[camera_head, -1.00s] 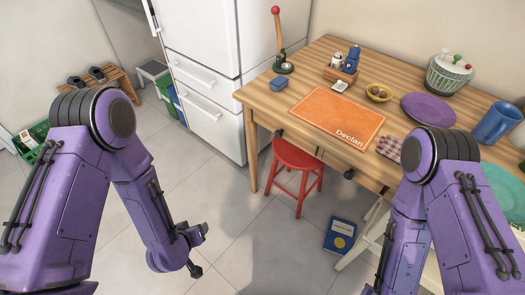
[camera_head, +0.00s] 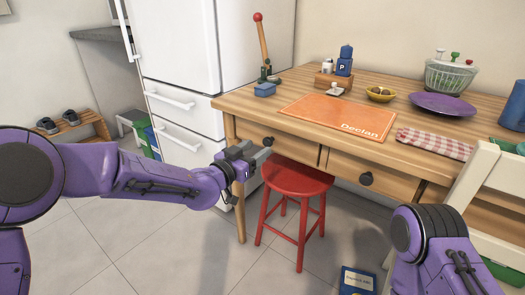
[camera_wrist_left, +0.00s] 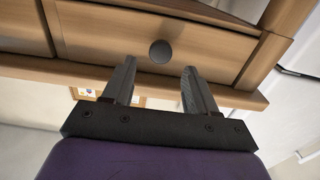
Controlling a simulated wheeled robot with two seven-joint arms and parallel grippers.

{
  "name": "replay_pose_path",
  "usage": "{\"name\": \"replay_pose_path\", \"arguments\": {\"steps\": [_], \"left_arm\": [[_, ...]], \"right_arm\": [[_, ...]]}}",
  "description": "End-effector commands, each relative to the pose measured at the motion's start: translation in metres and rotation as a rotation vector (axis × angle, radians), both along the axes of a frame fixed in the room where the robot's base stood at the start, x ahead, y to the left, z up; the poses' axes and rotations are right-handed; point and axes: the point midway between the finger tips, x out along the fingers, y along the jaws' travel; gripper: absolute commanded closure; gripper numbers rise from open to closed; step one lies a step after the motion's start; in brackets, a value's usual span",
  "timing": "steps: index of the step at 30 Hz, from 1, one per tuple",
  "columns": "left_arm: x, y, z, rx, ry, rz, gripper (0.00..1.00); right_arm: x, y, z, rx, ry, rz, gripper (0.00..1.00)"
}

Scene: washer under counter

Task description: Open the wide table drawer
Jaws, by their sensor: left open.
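The wooden table (camera_head: 290,86) has shut drawers in its front apron. The leftmost drawer front (camera_head: 294,147) has a dark round knob (camera_head: 268,141). Right of a divider is another drawer front (camera_head: 345,168) with its own knob (camera_head: 366,178). I cannot tell from the fronts which is the wide one. My left gripper (camera_head: 256,153) is open and empty, close to the leftmost knob. In the left wrist view a knob (camera_wrist_left: 160,51) shows just beyond and between the open fingers (camera_wrist_left: 153,82), not touching them. My right gripper is out of view.
A red stool (camera_head: 298,177) stands under the table front, below my left gripper. A white fridge (camera_head: 175,50) is at the left. A cream chair (camera_head: 474,182) stands at the right. An orange mat (camera_head: 335,115) lies on the table.

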Motion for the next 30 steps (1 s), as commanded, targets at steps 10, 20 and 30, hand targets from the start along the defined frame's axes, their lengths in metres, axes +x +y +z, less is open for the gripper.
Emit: {"name": "replay_pose_path", "arguments": {"steps": [10, 20, 30], "left_arm": [[0.033, -0.024, -0.001, -0.001, 0.002, 0.001, 0.43], [0.033, -0.024, -0.001, -0.001, 0.003, 0.001, 0.85], [0.028, -0.027, 0.000, -0.001, 0.003, -0.008, 1.00]], "right_arm": [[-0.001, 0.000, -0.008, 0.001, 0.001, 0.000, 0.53], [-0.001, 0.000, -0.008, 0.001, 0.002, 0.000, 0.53], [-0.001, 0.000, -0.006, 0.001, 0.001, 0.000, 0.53]]}}
